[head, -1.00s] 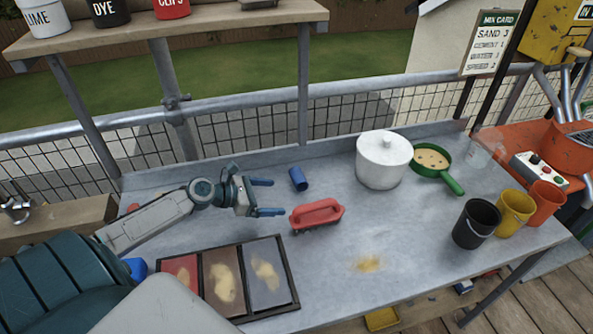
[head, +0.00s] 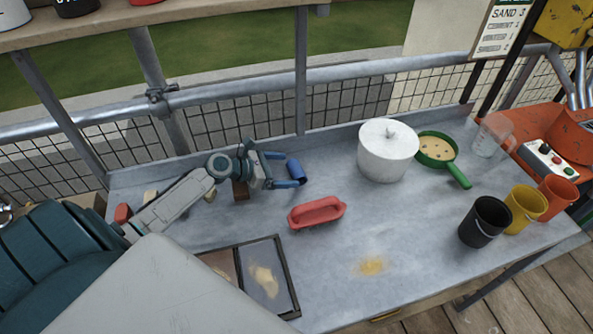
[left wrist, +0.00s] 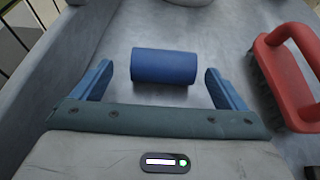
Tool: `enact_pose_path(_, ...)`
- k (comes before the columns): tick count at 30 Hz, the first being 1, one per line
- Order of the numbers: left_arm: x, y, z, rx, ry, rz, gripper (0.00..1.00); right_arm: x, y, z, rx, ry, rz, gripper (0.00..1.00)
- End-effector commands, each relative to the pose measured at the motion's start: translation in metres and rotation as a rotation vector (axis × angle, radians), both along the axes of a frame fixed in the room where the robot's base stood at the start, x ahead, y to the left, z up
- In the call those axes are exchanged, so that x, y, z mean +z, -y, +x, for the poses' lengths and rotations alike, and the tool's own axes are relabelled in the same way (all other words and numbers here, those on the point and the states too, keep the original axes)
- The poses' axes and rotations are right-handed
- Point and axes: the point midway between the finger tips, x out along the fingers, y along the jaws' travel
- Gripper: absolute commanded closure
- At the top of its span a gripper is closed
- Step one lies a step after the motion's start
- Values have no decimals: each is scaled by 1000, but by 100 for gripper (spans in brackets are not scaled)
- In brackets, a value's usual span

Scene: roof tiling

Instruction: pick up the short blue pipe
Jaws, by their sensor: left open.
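The short blue pipe (head: 296,171) lies on the grey metal table, toward its back edge and left of the white pot. My left gripper (head: 284,170) is open, with its two blue fingers pointing at the pipe. In the left wrist view the pipe (left wrist: 164,66) lies crosswise just ahead of the open fingers (left wrist: 165,86), roughly centred between them. The fingers look apart from the pipe on both sides. My right gripper is not in view.
A red-handled brush (head: 317,212) lies close to the right of my left gripper. A white lidded pot (head: 388,152), a green pan (head: 436,148) and several buckets stand further right. A sectioned tray (head: 291,300) sits at the front. The middle of the table (head: 390,220) is mostly clear.

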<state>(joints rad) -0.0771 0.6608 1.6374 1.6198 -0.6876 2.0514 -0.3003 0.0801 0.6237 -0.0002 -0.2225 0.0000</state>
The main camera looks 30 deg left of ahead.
Motion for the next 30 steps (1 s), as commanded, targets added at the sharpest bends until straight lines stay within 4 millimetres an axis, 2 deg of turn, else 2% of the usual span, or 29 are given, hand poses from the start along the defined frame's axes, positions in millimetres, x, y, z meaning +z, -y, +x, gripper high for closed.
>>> enact_pose_path(5,-3,7,8,1,1,-3,6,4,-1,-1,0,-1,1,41)
enact_pose_path(15,-20,30,36,0,0,-1,6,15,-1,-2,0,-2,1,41)
enact_pose_path(23,-22,32,38,-1,0,1,6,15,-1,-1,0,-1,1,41)
enact_pose_path(25,-22,32,38,-1,0,1,14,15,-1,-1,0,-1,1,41)
enact_pose_path(30,-22,32,38,0,0,1,48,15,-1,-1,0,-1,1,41)
